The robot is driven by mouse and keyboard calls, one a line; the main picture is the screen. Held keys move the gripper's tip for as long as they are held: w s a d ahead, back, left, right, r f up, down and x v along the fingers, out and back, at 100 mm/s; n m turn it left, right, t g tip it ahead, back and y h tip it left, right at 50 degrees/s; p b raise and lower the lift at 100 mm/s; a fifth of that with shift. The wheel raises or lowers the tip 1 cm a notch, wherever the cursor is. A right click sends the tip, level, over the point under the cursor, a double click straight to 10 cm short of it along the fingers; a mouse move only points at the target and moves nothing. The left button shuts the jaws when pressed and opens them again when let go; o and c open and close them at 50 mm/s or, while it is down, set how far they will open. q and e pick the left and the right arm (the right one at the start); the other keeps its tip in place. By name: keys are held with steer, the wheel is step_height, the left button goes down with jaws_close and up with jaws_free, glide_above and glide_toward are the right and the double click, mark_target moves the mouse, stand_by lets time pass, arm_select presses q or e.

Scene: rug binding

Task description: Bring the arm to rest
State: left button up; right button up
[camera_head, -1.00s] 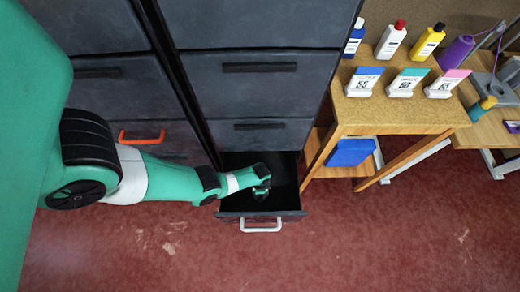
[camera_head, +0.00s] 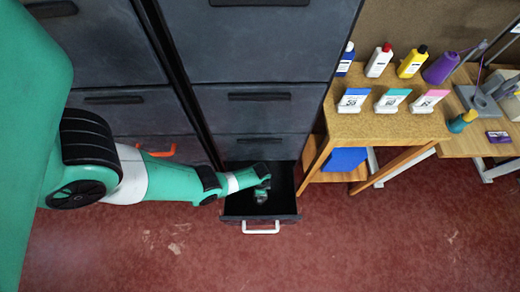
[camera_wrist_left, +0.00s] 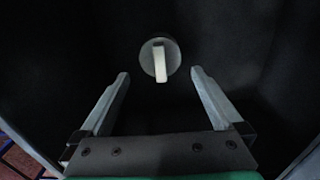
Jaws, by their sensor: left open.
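My left arm (camera_head: 170,182) comes in from the left, and its gripper (camera_head: 262,190) is over the open bottom drawer (camera_head: 287,208) of the dark cabinet. In the left wrist view my left gripper (camera_wrist_left: 160,85) is open, its two fingers apart with nothing between them. Beyond the fingertips a round pale object with a light bar across it (camera_wrist_left: 160,60) lies on the dark drawer floor. My right gripper is not in view.
The drawer has a white handle (camera_head: 261,230); the cabinet beside it has an orange handle (camera_head: 158,151). The red floor in front is clear.

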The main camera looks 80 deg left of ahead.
arm_select(q)
step_height(320, 180, up, 3)
steer(key=shift+f+p, duration=0.1)
steer(key=shift+p, duration=0.65)
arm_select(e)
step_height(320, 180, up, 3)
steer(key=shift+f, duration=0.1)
